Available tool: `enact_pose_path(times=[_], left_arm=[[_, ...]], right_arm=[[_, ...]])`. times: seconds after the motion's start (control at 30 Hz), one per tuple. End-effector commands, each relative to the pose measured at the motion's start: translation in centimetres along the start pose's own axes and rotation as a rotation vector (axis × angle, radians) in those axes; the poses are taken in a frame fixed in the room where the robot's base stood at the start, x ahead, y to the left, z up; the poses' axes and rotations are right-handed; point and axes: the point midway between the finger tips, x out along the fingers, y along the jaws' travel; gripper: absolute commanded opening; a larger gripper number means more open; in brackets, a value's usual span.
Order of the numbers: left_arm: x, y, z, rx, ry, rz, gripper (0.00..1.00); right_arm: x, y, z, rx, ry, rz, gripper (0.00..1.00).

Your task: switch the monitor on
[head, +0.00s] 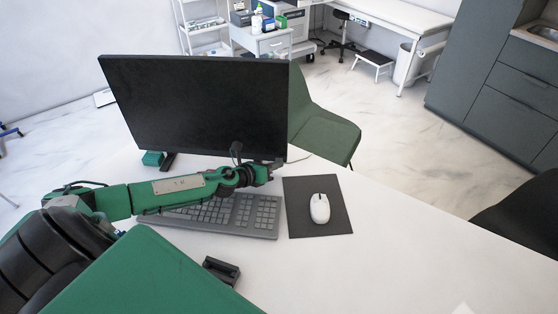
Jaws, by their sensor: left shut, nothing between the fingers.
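The monitor (200,100) stands on the white desk at the left, with a dark, blank screen. My left arm reaches in from the left, over the keyboard. My left gripper (276,166) is shut and empty at the monitor's lower right corner. It overlaps the bottom edge there, and I cannot tell whether it touches. No power button can be made out; the gripper may cover it.
A grey keyboard (250,214) lies below my left arm. A white mouse (320,208) sits on a dark mat (297,224). A small black holder (221,271) is near the front. A green chair (325,130) stands behind the desk. The desk's right part (410,255) is clear.

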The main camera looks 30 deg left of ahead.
Motion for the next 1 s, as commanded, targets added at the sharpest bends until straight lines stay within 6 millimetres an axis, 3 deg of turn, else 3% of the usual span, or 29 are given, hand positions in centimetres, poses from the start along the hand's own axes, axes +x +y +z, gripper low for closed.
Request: enact_pose_path(times=[0.6,1.0], left_arm=[[0.3,0.2,0.2,0.000,0.000,0.000,0.00],[-0.8,-0.6,-0.6,0.001,0.001,0.000,0.00]], right_arm=[[0.0,0.9,0.2,-0.004,-0.002,0.010,0.36],[-0.3,0.7,0.1,-0.004,-0.002,0.007,0.36]])
